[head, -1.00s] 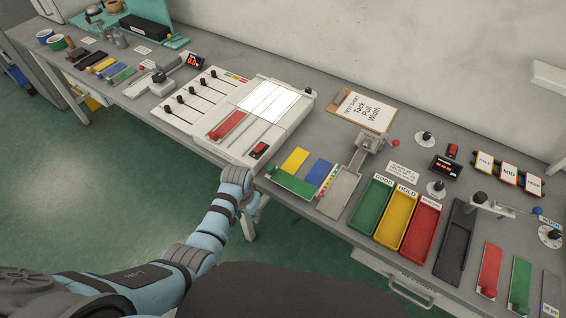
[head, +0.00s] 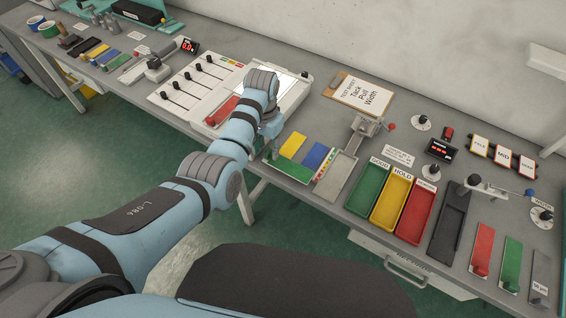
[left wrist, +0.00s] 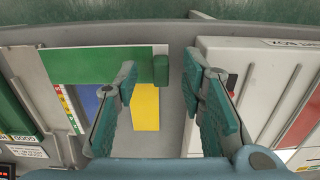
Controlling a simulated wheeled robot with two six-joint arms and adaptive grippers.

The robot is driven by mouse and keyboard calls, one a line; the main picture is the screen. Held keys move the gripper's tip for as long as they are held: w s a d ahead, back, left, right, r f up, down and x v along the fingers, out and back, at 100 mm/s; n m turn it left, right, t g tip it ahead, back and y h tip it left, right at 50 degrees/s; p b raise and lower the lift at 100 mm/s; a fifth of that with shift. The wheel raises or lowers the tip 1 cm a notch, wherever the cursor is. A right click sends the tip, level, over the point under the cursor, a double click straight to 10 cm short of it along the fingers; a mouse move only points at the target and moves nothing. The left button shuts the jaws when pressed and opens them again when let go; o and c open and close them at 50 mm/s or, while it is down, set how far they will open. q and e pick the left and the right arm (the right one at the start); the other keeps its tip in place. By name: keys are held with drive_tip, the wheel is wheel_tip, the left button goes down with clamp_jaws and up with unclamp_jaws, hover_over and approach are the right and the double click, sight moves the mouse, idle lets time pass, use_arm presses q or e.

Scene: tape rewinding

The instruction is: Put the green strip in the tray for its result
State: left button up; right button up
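Green GOOD (head: 369,188), yellow HOLD (head: 392,200) and red (head: 416,212) trays stand to the right. My right gripper is out of view.
A white machine with sliders (head: 190,90) stands left of the strips, partly behind my arm. A metal plate fixture (head: 337,175) lies between the strips and the trays. A black tray (head: 448,222) and a clipboard (head: 358,97) are farther right and back.

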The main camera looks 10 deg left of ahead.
use_arm(q)
drive_tip(key=shift+f, duration=0.75)
drive_tip(key=c, duration=0.9)
clamp_jaws()
drive_tip(key=shift+r, duration=0.15)
